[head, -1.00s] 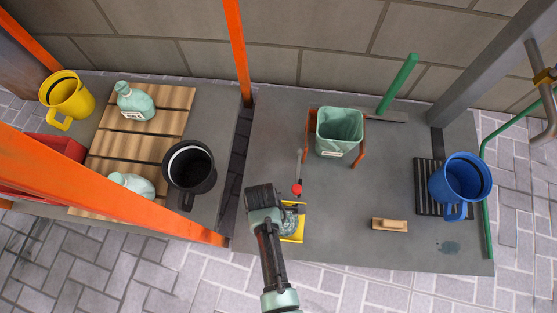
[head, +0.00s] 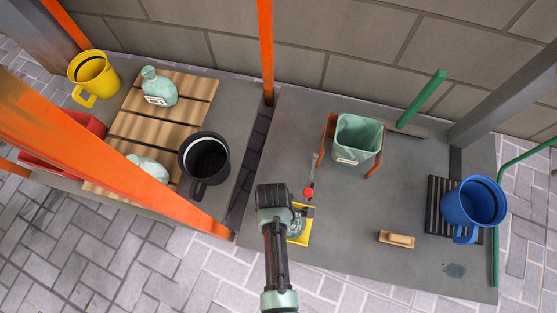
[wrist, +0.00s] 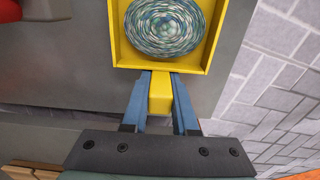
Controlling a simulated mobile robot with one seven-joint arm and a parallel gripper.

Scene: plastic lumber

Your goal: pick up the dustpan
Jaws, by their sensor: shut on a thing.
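The yellow dustpan (wrist: 214,35) lies ahead of my gripper in the wrist view. A round, blue-green patterned thing (wrist: 165,26) sits inside its tray. My gripper (wrist: 161,77) is shut on the dustpan's short yellow handle (wrist: 160,96), with one blue finger on each side. In the head view the dustpan (head: 304,238) shows near the front left of the grey platform, partly hidden by my gripper (head: 292,222) and arm. I cannot tell whether it is touching the platform or slightly above it.
A red-tipped tool (head: 308,192) lies just behind the dustpan. A pale green bin (head: 358,140) stands farther back. A tan brush (head: 397,239) and a blue mug (head: 473,203) are to the right. A black mug (head: 204,158) and orange beam (head: 120,165) are left. The platform's middle is clear.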

